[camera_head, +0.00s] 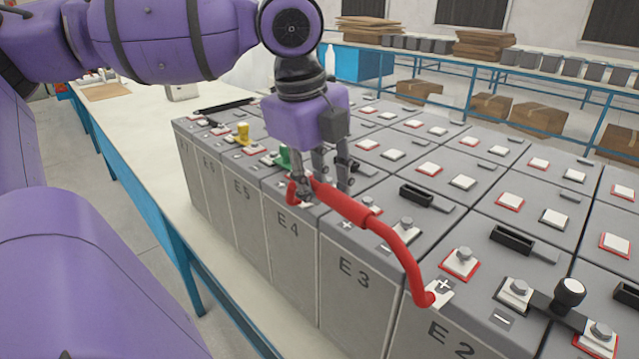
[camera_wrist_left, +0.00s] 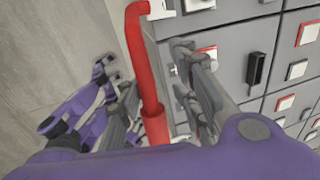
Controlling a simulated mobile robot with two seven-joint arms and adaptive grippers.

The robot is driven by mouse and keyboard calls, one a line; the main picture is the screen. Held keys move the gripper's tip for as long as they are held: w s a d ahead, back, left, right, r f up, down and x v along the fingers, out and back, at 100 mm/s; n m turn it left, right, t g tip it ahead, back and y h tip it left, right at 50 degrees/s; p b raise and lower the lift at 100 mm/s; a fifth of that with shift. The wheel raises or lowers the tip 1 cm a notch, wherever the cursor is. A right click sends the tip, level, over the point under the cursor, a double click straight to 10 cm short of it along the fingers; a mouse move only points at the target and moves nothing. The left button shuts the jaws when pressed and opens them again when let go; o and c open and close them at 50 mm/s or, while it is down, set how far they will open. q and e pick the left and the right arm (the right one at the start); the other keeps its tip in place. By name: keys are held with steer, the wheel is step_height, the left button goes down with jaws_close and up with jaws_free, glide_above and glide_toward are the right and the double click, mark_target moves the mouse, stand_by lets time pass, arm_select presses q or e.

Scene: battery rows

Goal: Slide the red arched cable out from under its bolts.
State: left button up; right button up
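The red arched cable (camera_head: 392,245) has a thicker sleeve in its middle and runs along the near edge of the battery block. Its right end bends down at a plus-marked terminal (camera_head: 442,292) above E2; its left end is low near E4, partly behind my gripper. My left gripper (camera_head: 324,188) points down over the left part of the cable, fingers apart. In the left wrist view the cable (camera_wrist_left: 143,70) passes between the spread fingers of my left gripper (camera_wrist_left: 165,108), with a visible gap beside it. Whether the cable ends sit under bolts is unclear.
A black bar with a round knob (camera_head: 569,291) stands at the right. Green (camera_head: 284,155) and yellow (camera_head: 242,131) parts stand left of my gripper. Open floor lies left of the bench.

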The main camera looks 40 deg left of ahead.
arm_select(q)
steer(key=shift+o, duration=0.5)
step_height(320, 180, up, 12)
steer(key=s, duration=0.2)
steer(key=shift+s, duration=0.2)
steer(key=shift+a, duration=0.1)
